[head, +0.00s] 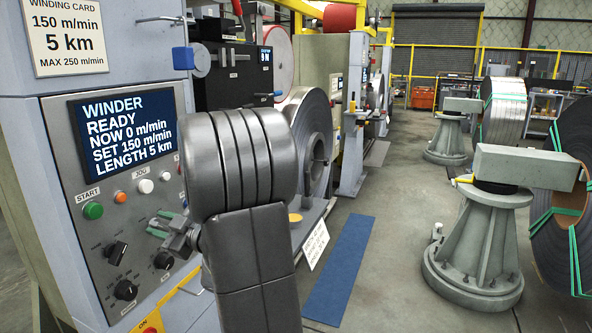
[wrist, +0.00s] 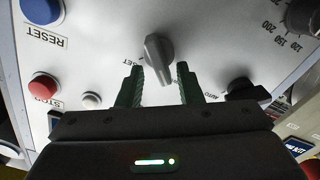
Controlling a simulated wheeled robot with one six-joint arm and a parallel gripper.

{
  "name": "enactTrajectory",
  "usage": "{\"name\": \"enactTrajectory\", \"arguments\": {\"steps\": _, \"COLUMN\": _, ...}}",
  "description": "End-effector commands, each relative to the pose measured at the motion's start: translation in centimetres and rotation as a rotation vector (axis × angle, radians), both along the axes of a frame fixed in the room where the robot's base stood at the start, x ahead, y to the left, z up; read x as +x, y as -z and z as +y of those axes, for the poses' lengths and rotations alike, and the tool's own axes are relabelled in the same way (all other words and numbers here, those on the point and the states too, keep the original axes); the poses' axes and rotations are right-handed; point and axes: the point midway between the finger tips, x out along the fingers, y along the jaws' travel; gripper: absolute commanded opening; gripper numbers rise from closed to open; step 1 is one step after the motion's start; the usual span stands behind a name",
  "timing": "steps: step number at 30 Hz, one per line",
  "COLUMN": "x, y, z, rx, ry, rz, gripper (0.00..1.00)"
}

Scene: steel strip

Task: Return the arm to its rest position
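My arm reaches from the bottom of the head view to the winder's control panel (head: 60,165). My gripper (head: 160,228) is close in front of that panel, its green fingers pointing left. In the wrist view my gripper (wrist: 158,88) is open, with a gap between the fingers. A grey selector knob (wrist: 158,52) is in line with that gap, and its lever end points down towards the gap. I see space on both sides of the lever; nothing is held. The panel is inverted in the wrist view.
The winder screen (head: 122,120) reads READY, NOW 0 m/min, SET 150 m/min, LENGTH 5 km. A green START button (head: 93,211) and black knobs (head: 125,290) are near my gripper. A red button (wrist: 44,86) shows in the wrist view. A steel coil (head: 312,130) stands behind my arm.

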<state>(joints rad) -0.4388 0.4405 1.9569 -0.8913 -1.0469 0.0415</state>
Motion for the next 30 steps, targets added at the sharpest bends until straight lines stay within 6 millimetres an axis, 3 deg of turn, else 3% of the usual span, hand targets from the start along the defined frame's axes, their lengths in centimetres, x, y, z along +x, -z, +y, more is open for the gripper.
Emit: {"name": "enactTrajectory", "arguments": {"steps": 30, "x": 0.6, "y": -0.35, "z": -0.28, "rx": 0.167, "ry": 0.001, "rz": 0.403, "gripper": 0.33}}
